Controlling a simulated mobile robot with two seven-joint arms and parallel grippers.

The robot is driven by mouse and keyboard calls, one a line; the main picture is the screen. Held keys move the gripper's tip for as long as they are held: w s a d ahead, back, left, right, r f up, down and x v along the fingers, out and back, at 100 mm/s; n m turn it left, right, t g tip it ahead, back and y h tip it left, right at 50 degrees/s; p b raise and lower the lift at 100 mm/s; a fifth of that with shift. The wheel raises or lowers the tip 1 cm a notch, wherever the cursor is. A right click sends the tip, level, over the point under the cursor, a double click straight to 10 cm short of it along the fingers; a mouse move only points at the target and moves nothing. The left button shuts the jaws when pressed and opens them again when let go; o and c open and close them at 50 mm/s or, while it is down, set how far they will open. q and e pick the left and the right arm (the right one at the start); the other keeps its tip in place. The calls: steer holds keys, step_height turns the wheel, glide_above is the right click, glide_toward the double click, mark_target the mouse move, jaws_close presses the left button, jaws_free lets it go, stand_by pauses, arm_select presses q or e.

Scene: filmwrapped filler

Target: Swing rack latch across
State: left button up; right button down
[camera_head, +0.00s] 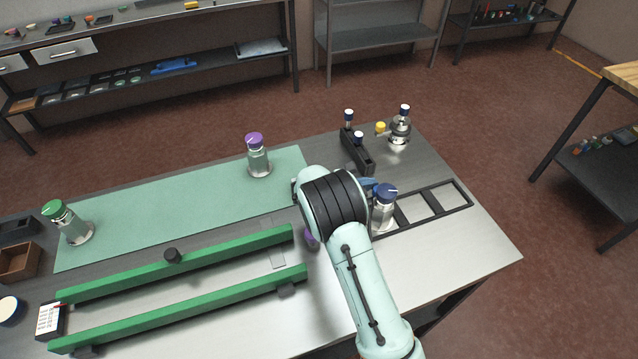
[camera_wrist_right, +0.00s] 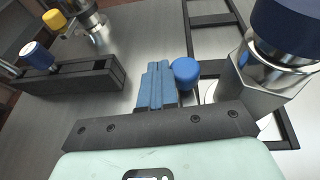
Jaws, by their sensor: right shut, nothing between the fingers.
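The black rack (camera_head: 437,203) is an open frame with several cells on the right of the table; part of it shows in the wrist view (camera_wrist_right: 218,18). A jar with a dark blue lid (camera_head: 384,200) stands at its left end, large at right in the wrist view (camera_wrist_right: 265,85). A round blue knob (camera_wrist_right: 185,72), perhaps the latch's, is left of that jar. My right gripper (camera_wrist_right: 155,85) has its blue fingers closed together, empty, just left of the knob. Whether they touch is unclear. In the head view my right arm hides most of this. My left gripper is not in view.
A black block with blue-capped pegs (camera_head: 357,150) and a yellow-capped flask (camera_head: 399,128) stand behind. A purple-lidded jar (camera_head: 257,157) and a green-lidded jar (camera_head: 68,222) stand on the green mat (camera_head: 180,222). Green rails (camera_head: 180,312) lie at front left.

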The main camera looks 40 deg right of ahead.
steer(key=shift+s, duration=0.2)
stand_by(0.6)
steer(key=v, duration=1.3)
steer(key=shift+w, duration=0.2)
steer(key=shift+s+a, duration=0.1)
steer(key=shift+a, duration=0.05)
